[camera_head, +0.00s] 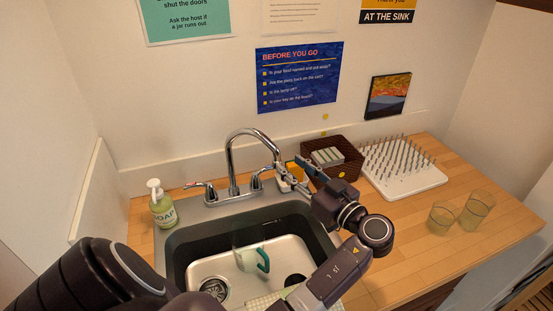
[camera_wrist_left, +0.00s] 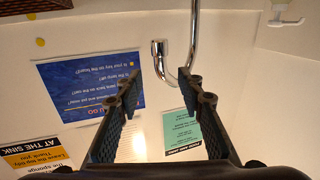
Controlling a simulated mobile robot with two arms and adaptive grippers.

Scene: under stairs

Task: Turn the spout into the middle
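The chrome faucet spout (camera_head: 233,160) rises behind the sink and arches over to the right, its free end close to my left gripper (camera_head: 291,165). My left gripper is open, with its two fingers apart, right of the arch and over the sink's back right corner. In the left wrist view, the downturned spout end (camera_wrist_left: 159,52) lies between the directions of the two fingers (camera_wrist_left: 158,82), just past their tips. Contact cannot be told. My right gripper is not in view.
A mug with a teal handle (camera_head: 263,260) is in the sink. A soap bottle (camera_head: 163,210) stands left. Right are a brown basket (camera_head: 347,170), a white peg rack (camera_head: 402,185) and two glasses (camera_head: 440,217).

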